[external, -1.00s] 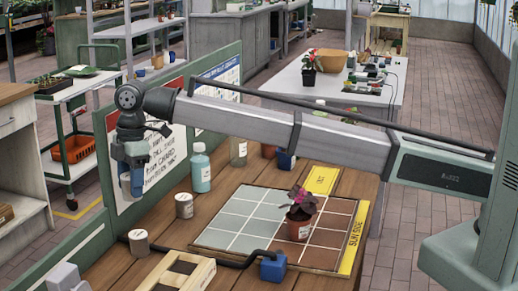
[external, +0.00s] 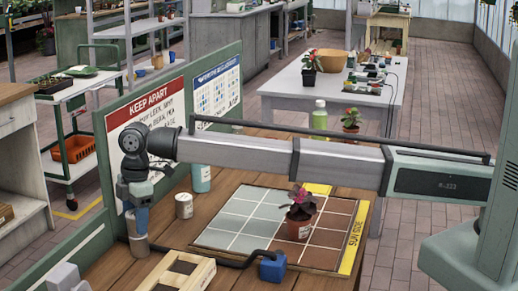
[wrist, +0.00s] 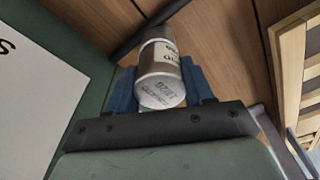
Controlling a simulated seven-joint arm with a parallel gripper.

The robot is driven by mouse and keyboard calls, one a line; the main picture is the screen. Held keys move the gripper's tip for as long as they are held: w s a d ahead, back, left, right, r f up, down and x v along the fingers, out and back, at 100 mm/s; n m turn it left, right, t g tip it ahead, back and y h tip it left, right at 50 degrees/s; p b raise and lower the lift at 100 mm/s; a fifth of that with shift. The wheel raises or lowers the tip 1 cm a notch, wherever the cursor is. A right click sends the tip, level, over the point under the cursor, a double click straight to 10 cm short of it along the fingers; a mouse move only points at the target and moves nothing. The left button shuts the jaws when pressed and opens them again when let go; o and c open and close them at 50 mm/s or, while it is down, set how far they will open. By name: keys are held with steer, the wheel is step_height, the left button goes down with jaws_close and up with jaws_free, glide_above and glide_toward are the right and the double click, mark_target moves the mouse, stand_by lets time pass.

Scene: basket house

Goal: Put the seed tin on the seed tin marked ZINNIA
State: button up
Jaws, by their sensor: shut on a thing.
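My gripper (external: 137,228) with blue fingers points down beside the green sign board and is shut on a pale seed tin (external: 139,246). In the wrist view the tin (wrist: 160,84) sits between the blue fingers, with its silver end toward the camera and a white label on its side; the lettering is not clearly readable. In the external view the held tin appears at bench level. A second seed tin (external: 184,205) stands upright on the wooden bench, behind and right of my gripper. I cannot read its label.
A teal bottle (external: 201,178) stands behind the second tin, partly hidden by my arm. A wooden slatted crate (external: 178,274) is at the front. A black cable with a blue block (external: 272,267) and a gridded board with a potted plant (external: 299,226) lie to the right.

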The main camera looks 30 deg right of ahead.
steer(key=o, duration=1)
steer(key=shift+f, duration=0.1)
steer(key=shift+o, duration=0.2)
step_height(320, 180, up, 12)
steer(key=d, duration=0.1)
steer(key=shift+w+d, duration=0.2)
